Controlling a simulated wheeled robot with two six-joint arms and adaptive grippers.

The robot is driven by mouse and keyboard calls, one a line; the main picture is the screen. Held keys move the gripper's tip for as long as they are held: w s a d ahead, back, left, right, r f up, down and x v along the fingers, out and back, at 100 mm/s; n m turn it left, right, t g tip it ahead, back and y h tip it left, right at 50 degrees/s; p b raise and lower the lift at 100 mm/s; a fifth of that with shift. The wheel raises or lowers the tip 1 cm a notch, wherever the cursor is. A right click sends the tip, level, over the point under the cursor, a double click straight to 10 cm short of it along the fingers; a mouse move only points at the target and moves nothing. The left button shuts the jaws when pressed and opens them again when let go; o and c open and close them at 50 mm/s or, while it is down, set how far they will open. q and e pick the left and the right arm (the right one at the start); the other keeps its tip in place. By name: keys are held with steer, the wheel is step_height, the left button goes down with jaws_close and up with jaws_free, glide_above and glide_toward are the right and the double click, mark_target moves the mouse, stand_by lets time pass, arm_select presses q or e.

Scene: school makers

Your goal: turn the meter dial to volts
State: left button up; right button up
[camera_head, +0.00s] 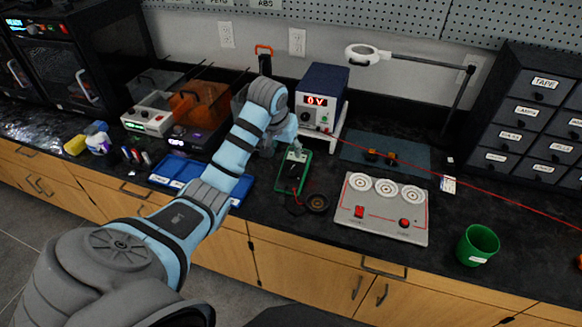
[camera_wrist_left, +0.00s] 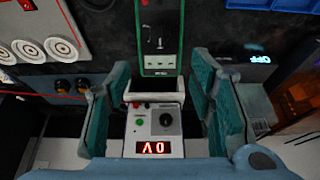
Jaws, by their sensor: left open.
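The meter (camera_head: 292,172) has a green case and a dark face and lies on the dark worktop in the head view. Part of the meter (camera_wrist_left: 160,40) also shows at the top of the left wrist view, with white marks on its face. The dial's setting is too small to read. My left gripper (camera_head: 290,146) hangs over the far end of the meter, apart from its dial area. In the left wrist view the fingers of my left gripper (camera_wrist_left: 155,92) are spread, with nothing between them. My right gripper is not in view.
A power supply (camera_head: 320,95) with a red "0 V" display stands behind the meter. A blue tray (camera_head: 165,172) is to the left, a grey panel (camera_head: 383,225) to the right. A black ring (camera_head: 317,202) lies near the meter. A green cup (camera_head: 478,245) stands at the right front.

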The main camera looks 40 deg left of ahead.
mark_target(291, 169)
arm_select(q)
steer(key=b+x, duration=0.4)
steer(key=x, duration=1)
steer(key=shift+w, duration=0.1)
steer(key=shift+r, duration=0.1)
steer(key=c, duration=1.1)
